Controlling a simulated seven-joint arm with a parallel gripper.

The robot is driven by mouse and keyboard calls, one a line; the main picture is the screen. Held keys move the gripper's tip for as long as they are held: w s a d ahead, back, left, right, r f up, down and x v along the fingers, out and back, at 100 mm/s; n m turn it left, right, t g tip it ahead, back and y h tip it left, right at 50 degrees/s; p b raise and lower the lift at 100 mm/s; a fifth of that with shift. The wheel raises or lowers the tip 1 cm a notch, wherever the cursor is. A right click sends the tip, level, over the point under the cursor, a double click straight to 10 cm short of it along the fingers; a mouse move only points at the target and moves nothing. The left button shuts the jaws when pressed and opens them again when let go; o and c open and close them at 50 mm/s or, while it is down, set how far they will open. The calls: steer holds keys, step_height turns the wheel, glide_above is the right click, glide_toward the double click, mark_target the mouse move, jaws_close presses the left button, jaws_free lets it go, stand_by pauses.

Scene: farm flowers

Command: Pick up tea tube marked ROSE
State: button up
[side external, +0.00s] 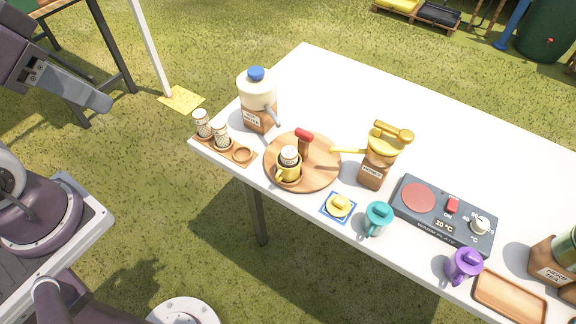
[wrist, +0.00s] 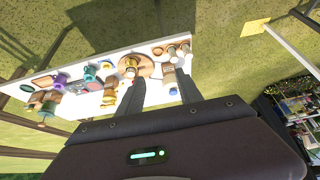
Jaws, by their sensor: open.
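Two pale tea tubes, one at the end of a wooden rack (side external: 202,124) and one in its middle (side external: 222,135), stand upright at the table's left corner. The rack's third hole (side external: 243,154) is empty. A third pale tube (side external: 290,157) stands in a yellow mug (side external: 288,174) on a round wooden tray (side external: 322,176). Their labels are too small to read, so I cannot tell which says ROSE. My gripper (wrist: 160,90) is open and empty, high and away from the table. In the side view, a grey finger (side external: 82,92) shows at upper left.
A jug with blue cap (side external: 258,100) stands behind the rack. A honey jar (side external: 378,160), teal mug (side external: 378,218), warming plate (side external: 440,235), purple mug (side external: 463,266) and wooden tray (side external: 510,297) stand further right. The table's back (side external: 420,90) is clear.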

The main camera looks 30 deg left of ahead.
stand_by(0.3)
steer(key=o, duration=0.4)
